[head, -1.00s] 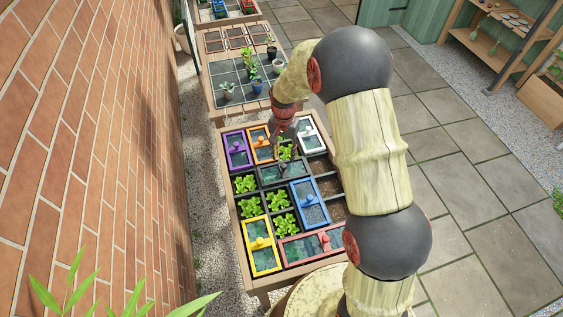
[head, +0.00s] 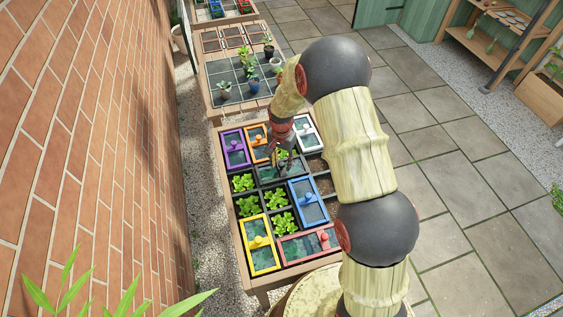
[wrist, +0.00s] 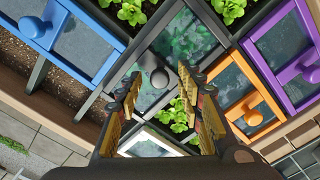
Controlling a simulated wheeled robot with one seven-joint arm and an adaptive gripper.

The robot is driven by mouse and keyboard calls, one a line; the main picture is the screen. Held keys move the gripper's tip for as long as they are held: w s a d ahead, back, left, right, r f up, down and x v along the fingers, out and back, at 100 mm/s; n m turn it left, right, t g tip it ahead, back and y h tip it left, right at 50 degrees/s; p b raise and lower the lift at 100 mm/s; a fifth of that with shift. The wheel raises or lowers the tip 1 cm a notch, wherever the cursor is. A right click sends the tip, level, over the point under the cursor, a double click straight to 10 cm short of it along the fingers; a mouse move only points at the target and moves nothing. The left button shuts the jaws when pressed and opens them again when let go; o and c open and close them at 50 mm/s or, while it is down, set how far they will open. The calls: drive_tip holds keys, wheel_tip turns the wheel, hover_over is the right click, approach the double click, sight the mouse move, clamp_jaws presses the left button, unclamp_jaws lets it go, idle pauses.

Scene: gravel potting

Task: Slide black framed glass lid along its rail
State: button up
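The black framed glass lid (wrist: 185,38) lies on the planting table among coloured lids, its black knob (wrist: 160,77) standing up from the frame. In the head view the lid (head: 268,174) lies crosswise near the middle of the table, partly covered by my gripper (head: 284,166). In the wrist view my gripper (wrist: 159,80) is open, with one finger on each side of the knob. I see gaps between the knob and both fingers. How far the fingertips reach down beside the knob is hard to tell.
A blue lid (wrist: 90,45), an orange lid (wrist: 240,95), a purple lid (wrist: 285,55) and a white lid (wrist: 150,147) lie close around. Leafy plants (wrist: 178,116) show in open cells. A brick wall (head: 90,150) stands left of the table.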

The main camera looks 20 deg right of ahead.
drive_tip(key=c, duration=0.3)
clamp_jaws()
idle(0.6)
